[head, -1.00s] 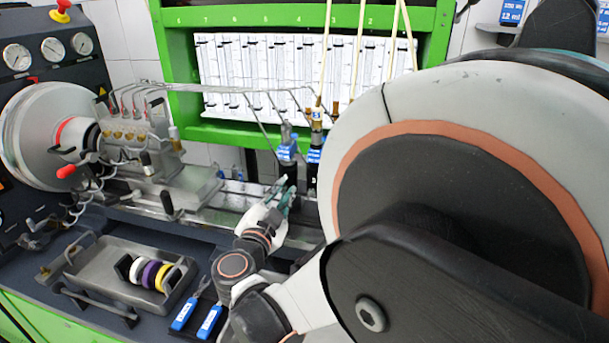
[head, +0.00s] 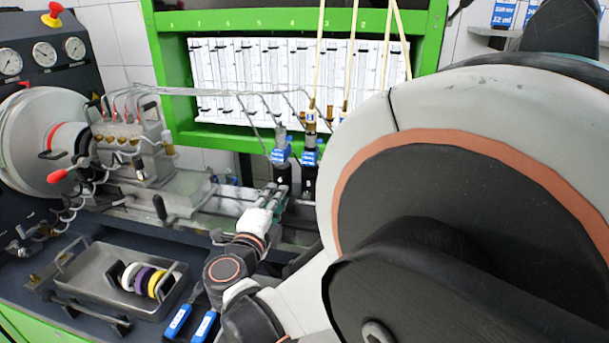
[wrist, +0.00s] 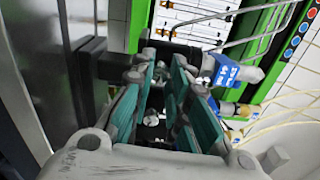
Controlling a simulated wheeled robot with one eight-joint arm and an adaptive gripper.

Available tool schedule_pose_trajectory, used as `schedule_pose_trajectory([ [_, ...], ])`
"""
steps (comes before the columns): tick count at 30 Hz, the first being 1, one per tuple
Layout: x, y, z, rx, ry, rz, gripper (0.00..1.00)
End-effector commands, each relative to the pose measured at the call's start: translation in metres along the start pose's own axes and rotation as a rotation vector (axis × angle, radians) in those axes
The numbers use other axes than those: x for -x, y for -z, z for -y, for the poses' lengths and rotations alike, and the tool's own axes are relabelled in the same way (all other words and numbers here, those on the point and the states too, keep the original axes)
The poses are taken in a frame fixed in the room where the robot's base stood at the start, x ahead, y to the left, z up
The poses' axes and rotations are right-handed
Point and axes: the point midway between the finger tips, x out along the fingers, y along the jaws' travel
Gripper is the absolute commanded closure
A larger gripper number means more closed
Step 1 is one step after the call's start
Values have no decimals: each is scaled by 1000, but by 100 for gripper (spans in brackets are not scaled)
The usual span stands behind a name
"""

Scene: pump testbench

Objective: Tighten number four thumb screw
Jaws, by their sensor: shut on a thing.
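My gripper (head: 274,194) is at the foot of the left of two black injector holders (head: 282,178), which carries a blue label (head: 280,156). In the wrist view my gripper (wrist: 163,74) shows two teal-padded fingers closed in on a small screw at the dark holder. The fingers and the dark gap largely hide the number four thumb screw, so its shape and seating cannot be told. The blue label (wrist: 228,72) on the metal injector shows just right of the fingers.
A second holder with a blue label (head: 309,155) stands close on the right. Metal pipes (head: 235,92) run above. A steel tray (head: 93,277) with coloured rings lies front left, beside blue-handled tools (head: 205,326). The green frame (head: 165,85) stands behind.

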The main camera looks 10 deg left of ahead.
Motion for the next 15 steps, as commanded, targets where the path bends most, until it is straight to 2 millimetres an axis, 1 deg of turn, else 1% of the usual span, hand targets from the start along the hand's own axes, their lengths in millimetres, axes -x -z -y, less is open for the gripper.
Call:
schedule_pose_trajectory([
  [6,0,0,-1,-161,-2,-4,100],
  [15,0,0,-2,-293,-3,-7,100],
])
